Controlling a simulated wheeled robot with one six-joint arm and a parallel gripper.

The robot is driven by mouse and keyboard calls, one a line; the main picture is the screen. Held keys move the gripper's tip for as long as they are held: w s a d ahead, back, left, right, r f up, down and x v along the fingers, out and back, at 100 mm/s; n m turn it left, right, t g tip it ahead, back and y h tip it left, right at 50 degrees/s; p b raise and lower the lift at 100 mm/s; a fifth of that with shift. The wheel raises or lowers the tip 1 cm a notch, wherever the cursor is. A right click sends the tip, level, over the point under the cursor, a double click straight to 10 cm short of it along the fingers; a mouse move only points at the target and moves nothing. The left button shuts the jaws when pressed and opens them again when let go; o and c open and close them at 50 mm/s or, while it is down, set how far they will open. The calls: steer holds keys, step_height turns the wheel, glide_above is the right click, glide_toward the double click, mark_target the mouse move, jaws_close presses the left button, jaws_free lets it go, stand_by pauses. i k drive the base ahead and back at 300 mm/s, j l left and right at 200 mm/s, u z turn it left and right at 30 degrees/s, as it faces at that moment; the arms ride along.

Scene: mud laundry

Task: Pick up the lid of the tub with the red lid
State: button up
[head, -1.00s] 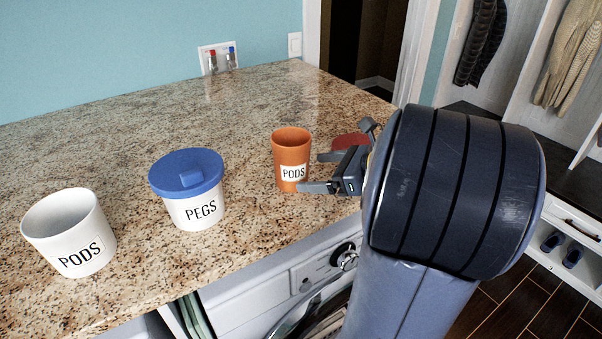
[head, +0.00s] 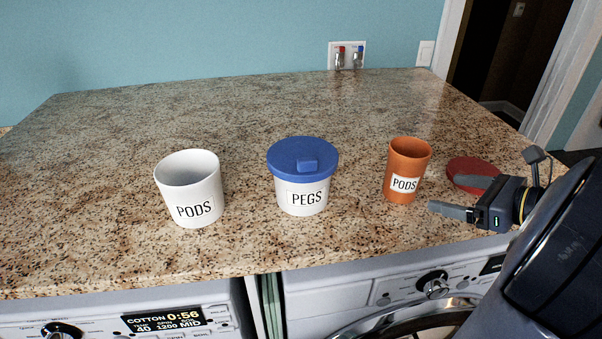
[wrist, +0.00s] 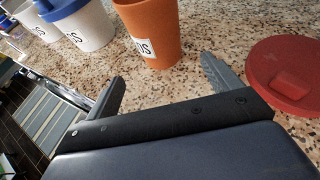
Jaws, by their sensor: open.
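A round red lid (head: 466,166) with a block handle lies on the counter, right of an open orange tub (head: 408,170) labelled PODS. In the wrist view the red lid (wrist: 288,82) is at the right, outside my fingers. My gripper (head: 443,194) is open and empty, low over the counter near its front edge. It hides part of the lid in the head view. In the wrist view the orange tub (wrist: 152,30) is just beyond the gap between my fingertips (wrist: 162,70). No tub in view wears a red lid.
A white tub with a blue lid (head: 302,160), labelled PEGS, stands left of the orange tub. An open white tub (head: 190,190), labelled PODS, stands farther left. The granite counter (head: 240,105) is clear behind them. Washing machines sit below its front edge.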

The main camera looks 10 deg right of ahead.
mark_target(465, 164)
steer(key=z, duration=1.15)
